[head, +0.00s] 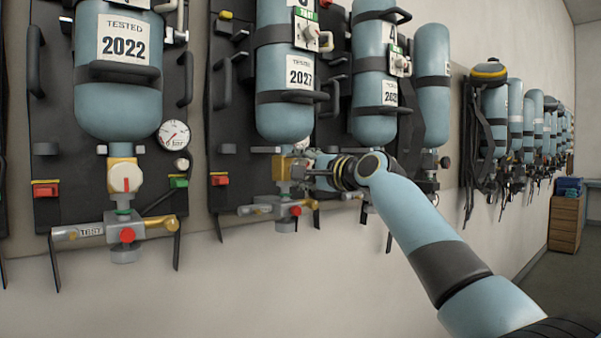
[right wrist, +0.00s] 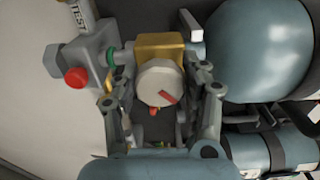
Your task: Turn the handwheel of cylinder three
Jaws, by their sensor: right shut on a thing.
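The blue cylinder (head: 285,118) marked TESTED 2027 hangs upside down on its dark board, its number label cut off at the top. My right gripper (head: 301,174) is at the brass valve (head: 281,168) under this cylinder. In the right wrist view the pale round handwheel (right wrist: 157,84), with a red mark on its face, sits between the two fingers of my right gripper (right wrist: 160,88), which is shut on it. The brass valve body (right wrist: 160,46) shows behind the wheel. In the head view the gripper mostly hides the handwheel. My left gripper is not in view.
The cylinder marked TESTED 2022 (head: 118,105), with its own handwheel (head: 125,177), hangs at left. Another cylinder (head: 375,115) is close on the right. A test fitting with a red knob (right wrist: 76,77) is beside the held wheel. More sets line the wall.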

